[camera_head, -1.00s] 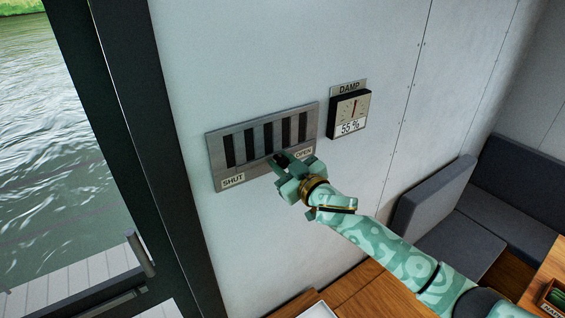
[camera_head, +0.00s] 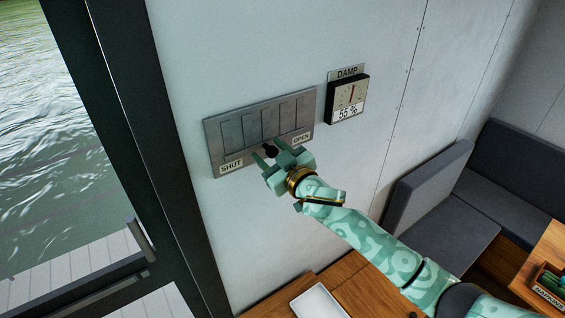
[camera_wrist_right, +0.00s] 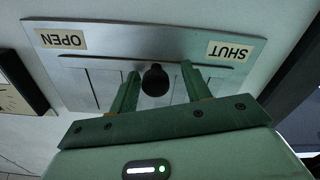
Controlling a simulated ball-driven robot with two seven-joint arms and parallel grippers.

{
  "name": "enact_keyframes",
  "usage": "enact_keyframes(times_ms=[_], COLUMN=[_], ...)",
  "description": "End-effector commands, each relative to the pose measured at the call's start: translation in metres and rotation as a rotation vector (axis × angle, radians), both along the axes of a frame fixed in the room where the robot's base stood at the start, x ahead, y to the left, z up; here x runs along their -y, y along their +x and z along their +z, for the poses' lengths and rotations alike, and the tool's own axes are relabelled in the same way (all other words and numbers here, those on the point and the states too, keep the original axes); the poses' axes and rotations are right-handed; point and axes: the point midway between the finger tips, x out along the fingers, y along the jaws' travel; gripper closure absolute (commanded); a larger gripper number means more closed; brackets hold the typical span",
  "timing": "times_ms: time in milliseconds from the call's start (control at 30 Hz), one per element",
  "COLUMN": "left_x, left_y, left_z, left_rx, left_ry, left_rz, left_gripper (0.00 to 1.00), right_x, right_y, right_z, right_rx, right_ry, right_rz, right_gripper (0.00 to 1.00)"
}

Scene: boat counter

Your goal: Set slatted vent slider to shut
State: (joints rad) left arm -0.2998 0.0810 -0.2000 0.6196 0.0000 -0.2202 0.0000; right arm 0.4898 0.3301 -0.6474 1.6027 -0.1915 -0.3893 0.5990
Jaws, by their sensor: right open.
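The slatted vent (camera_head: 262,118) is a grey metal plate on the white wall, with a SHUT label (camera_head: 231,168) at its lower left and an OPEN label (camera_head: 301,138) at its lower right. Its slats show plain grey, with no dark gaps. The black slider knob (camera_head: 270,150) stands about midway between the labels. My right gripper (camera_head: 267,155) is open with its fingers on either side of the knob. In the right wrist view, the knob (camera_wrist_right: 155,80) sits between the fingers, nearer the left one, with a gap on the right. My left gripper is out of view.
A dark window frame (camera_head: 175,150) stands to the left. A white tray (camera_head: 318,302) lies on the wooden counter below.

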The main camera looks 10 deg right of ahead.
Motion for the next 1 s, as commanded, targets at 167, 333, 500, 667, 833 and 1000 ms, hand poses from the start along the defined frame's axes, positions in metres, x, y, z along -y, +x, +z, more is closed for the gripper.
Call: enact_keyframes(times_ms=[167, 333, 500, 667, 833, 1000], left_x=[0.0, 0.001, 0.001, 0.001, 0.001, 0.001], left_y=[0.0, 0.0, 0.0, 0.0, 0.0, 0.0], left_z=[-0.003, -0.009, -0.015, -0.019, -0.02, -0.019], left_rx=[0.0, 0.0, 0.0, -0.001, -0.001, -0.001], left_ry=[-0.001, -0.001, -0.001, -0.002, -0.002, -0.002], left_rz=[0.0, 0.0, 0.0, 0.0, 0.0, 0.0], left_gripper=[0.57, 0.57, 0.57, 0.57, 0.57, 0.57], right_x=[0.012, 0.029, 0.045, 0.054, 0.058, 0.058], right_y=[-0.03, -0.074, -0.114, -0.138, -0.147, -0.148], right_z=[-0.002, -0.003, -0.003, -0.002, 0.0, 0.0], right_rx=[-0.001, -0.001, -0.002, -0.002, 0.0, 0.0], right_ry=[-0.001, -0.002, -0.001, -0.001, -0.001, -0.001], right_rz=[0.001, 0.002, 0.001, 0.001, 0.002, 0.002], right_gripper=[0.52, 0.52, 0.52, 0.52, 0.52, 0.52])
